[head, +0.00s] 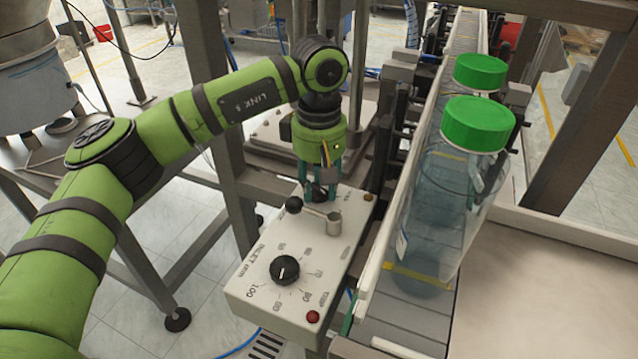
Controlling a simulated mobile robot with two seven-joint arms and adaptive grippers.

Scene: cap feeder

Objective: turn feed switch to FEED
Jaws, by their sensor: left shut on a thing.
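The white control box (241,288) stands in the middle of the head view, beside the conveyor. My left gripper (321,192) points down over the far end of its top face. It is shut on a small dark knob (319,197), which I take to be the feed switch. The fingers hide most of the knob, so I cannot read its setting or make out the FEED label. My right gripper is not in view.
Just in front of the fingers is a lever with a black ball (294,205) and a metal post (334,223). Nearer are a black dial (284,269) and a red button (313,317). Green-capped clear jars (437,205) stand on the conveyor at right.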

